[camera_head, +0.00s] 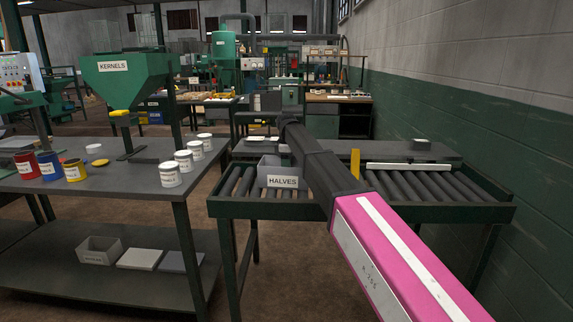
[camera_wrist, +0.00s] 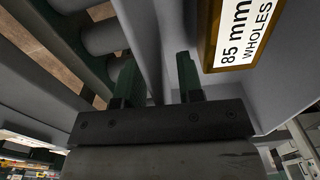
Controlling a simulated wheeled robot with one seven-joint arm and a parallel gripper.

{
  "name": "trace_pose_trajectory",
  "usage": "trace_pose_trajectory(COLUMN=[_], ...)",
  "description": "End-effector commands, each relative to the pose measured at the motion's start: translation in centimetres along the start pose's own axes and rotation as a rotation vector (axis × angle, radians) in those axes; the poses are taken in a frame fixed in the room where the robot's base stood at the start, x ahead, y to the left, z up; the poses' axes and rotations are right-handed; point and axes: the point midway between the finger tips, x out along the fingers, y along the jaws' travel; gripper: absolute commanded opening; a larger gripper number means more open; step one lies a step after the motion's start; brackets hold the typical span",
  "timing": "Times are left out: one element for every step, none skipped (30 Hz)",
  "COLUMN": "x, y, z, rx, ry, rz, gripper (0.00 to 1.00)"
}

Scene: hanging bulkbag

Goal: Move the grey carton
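A grey carton (camera_head: 277,174) with a HALVES label sits on the left part of the roller conveyor, beside my dark arm link, which covers its right side. In the wrist view, my gripper (camera_wrist: 158,78) shows two dark green fingers standing apart. A grey wall (camera_wrist: 140,35) runs up between and past them; I cannot tell which thing it belongs to or whether the fingers touch it. A framed label (camera_wrist: 242,30) reading "85 mm WHOLES" is close to the right finger on a grey surface. In the head view my gripper is hidden behind my arm.
The green-framed roller conveyor (camera_head: 488,213) runs along the green and grey wall. A yellow post (camera_head: 355,163) stands beside my arm. At left, a dark table (camera_head: 125,183) holds tins and a green KERNELS hopper (camera_head: 127,78). Its lower shelf holds a grey bin (camera_head: 99,251).

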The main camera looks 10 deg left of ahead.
Motion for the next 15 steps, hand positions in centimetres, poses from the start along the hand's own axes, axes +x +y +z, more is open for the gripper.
trace_pose_trajectory(x=[0.0, 0.0, 0.0, 0.0, 0.0, 0.0, 0.0, -0.1, -0.3, -0.5, -0.8, -1.2, -1.6, -2.1, -2.9], y=[0.0, 0.0, 0.0, 0.0, 0.0, 0.0, 0.0, 0.0, 0.0, 0.0, 0.0, 0.1, 0.1, 0.1, 0.1], z=[0.0, 0.0, 0.0, 0.0, 0.0, 0.0, 0.0, 0.0, 0.0, 0.0, 0.0, 0.0, 0.0, 0.0, 0.0], rx=[0.000, 0.000, 0.000, 0.000, 0.000, 0.000, 0.000, 0.000, 0.000, 0.000, 0.000, 0.000, 0.000, 0.000, 0.000], ry=[0.000, 0.000, 0.000, 0.000, 0.000, 0.000, 0.000, 0.000, 0.000, 0.000, 0.000, 0.000, 0.000, 0.001, 0.001], rz=[0.000, 0.000, 0.000, 0.000, 0.000, 0.000, 0.000, 0.000, 0.000, 0.000, 0.001, 0.001, 0.001, 0.002, 0.002], gripper=[0.34, 0.34, 0.34, 0.34, 0.34, 0.34, 0.34, 0.34, 0.34, 0.34, 0.34, 0.34, 0.34, 0.34, 0.34])
